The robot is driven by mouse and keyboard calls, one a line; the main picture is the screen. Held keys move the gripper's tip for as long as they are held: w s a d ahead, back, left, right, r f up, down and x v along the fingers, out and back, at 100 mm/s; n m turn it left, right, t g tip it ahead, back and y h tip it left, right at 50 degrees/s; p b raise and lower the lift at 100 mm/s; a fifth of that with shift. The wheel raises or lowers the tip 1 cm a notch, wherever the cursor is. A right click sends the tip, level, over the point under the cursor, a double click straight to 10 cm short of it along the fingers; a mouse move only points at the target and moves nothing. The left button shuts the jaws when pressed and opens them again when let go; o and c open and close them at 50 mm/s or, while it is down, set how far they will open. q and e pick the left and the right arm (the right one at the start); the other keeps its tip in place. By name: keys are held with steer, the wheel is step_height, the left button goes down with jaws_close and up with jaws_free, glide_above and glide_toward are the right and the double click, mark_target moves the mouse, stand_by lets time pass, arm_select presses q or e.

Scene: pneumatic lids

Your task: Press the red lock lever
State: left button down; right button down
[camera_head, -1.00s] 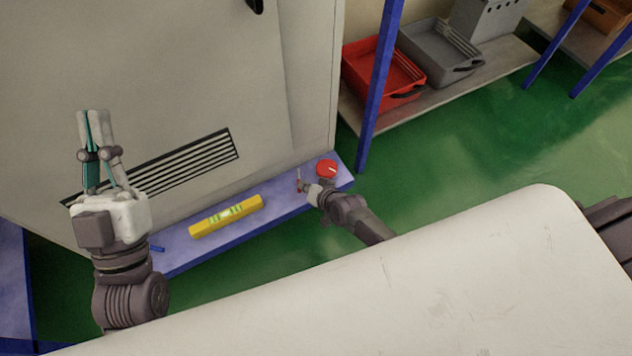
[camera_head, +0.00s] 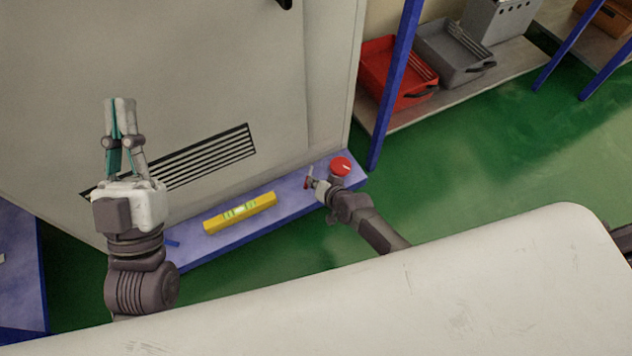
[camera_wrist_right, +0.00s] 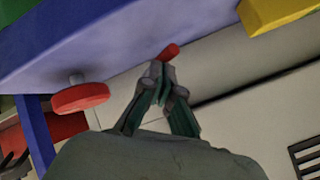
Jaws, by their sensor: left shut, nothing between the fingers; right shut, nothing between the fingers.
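The red lock lever (camera_head: 307,182) is a small red piece on the blue ledge in front of the grey cabinet. In the right wrist view its red tip (camera_wrist_right: 168,52) shows just beyond my fingertips. My right gripper (camera_wrist_right: 160,72) is shut and empty, with its fingertips at the lever; I cannot tell whether they touch it. In the head view the right gripper (camera_head: 316,184) is small and partly hides the lever. My left gripper (camera_head: 119,103) is shut and empty, raised in front of the cabinet, pointing up in the picture.
A round red knob (camera_head: 340,166) stands on the blue ledge (camera_head: 290,205) right of the lever; it also shows in the wrist view (camera_wrist_right: 80,97). A yellow spirit level (camera_head: 240,212) lies on the ledge. A blue post (camera_head: 393,85) and a shelf with red and grey bins stand behind.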

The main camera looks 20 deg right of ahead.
arm_select(q)
steer(key=shift+s+r+t+h, duration=0.4)
steer(key=shift+r, duration=0.25)
arm_select(e)
steer(key=shift+w+d, duration=0.15)
steer(key=shift+d, duration=0.15)
steer(key=shift+r, duration=0.1)
